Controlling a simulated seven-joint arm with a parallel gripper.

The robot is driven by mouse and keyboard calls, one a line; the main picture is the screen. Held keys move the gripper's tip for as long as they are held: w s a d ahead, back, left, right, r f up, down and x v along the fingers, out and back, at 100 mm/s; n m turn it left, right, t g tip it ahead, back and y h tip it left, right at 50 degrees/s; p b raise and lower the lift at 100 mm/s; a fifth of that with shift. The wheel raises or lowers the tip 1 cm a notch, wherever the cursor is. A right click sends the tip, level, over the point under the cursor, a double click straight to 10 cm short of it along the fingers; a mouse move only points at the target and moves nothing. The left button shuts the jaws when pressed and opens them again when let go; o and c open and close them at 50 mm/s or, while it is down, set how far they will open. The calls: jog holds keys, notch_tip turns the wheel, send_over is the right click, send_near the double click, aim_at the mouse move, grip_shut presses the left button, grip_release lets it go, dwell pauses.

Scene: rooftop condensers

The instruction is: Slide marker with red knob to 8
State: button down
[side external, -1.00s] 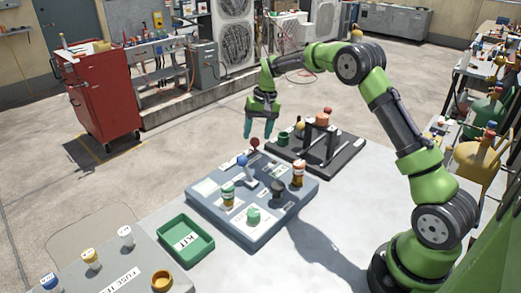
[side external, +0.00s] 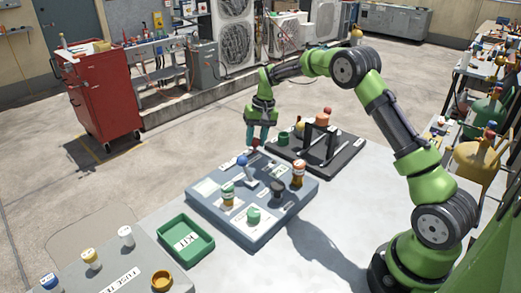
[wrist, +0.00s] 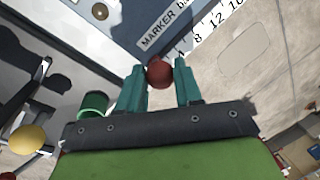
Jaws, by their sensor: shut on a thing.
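The red knob (wrist: 159,74) of the marker sits between the teal fingertips of my gripper (wrist: 160,88) in the wrist view. In the side external view, my gripper (side external: 260,140) is down at the far edge of the blue-grey panel (side external: 240,238), with the red knob (side external: 256,143) at its fingertips. My gripper is shut on the red knob. A printed scale (wrist: 215,28) with 4, 8, 12 and 16 and the label MARKER (wrist: 160,30) lie beside the knob. The knob is near the 4 end of the scale. The marker's pointer is hidden, so its exact reading cannot be told.
A blue knob (side external: 242,160) on a lever stands close to my gripper on the panel. A dark panel (side external: 325,160) with upright black handles is to the right. A green KIT tray (side external: 207,256) lies in front, left of the panel.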

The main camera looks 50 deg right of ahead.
jog(key=a, duration=0.6)
jog(key=c, duration=0.8)
grip_release()
jog(key=d+r, duration=0.1)
jog(key=r, duration=0.4)
jog(key=s+r, duration=0.1)
jog(key=r, duration=0.5)
jog(key=d+r, duration=0.1)
jog(key=r, duration=0.4)
jog(key=shift+s+d+r, duration=0.3)
jog(key=shift+s+d, duration=0.05)
jog(key=shift+s, duration=0.05)
